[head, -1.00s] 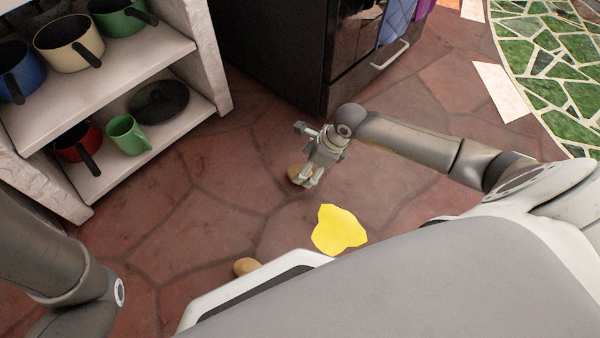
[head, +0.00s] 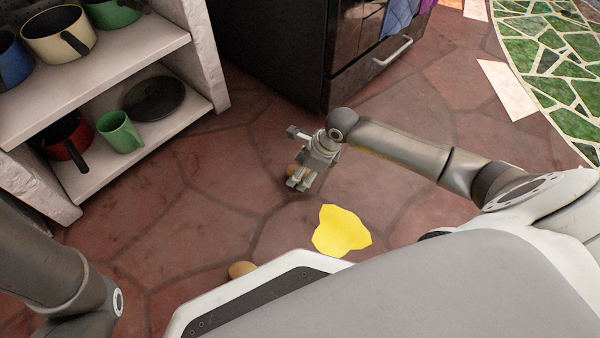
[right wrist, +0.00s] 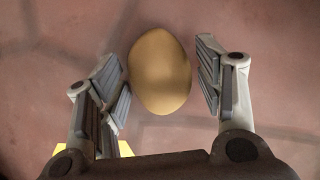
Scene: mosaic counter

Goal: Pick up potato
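A brown potato (right wrist: 160,72) lies on the floor between the two fingers of my right gripper (right wrist: 165,85) in the right wrist view. The left finger is close to or at its side; a gap shows on the right. The gripper is open around it. In the head view my right gripper (head: 299,183) is low over the floor and mostly covers this potato (head: 292,171). A second potato (head: 242,269) lies on the floor beside my base. My left gripper is not in view; only part of my left arm shows at the lower left.
A yellow flat patch (head: 340,231) lies on the floor near the right gripper. A white shelf (head: 150,137) with pots, a green mug (head: 120,132) and a black pan stands at left. A black oven (head: 300,60) stands behind.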

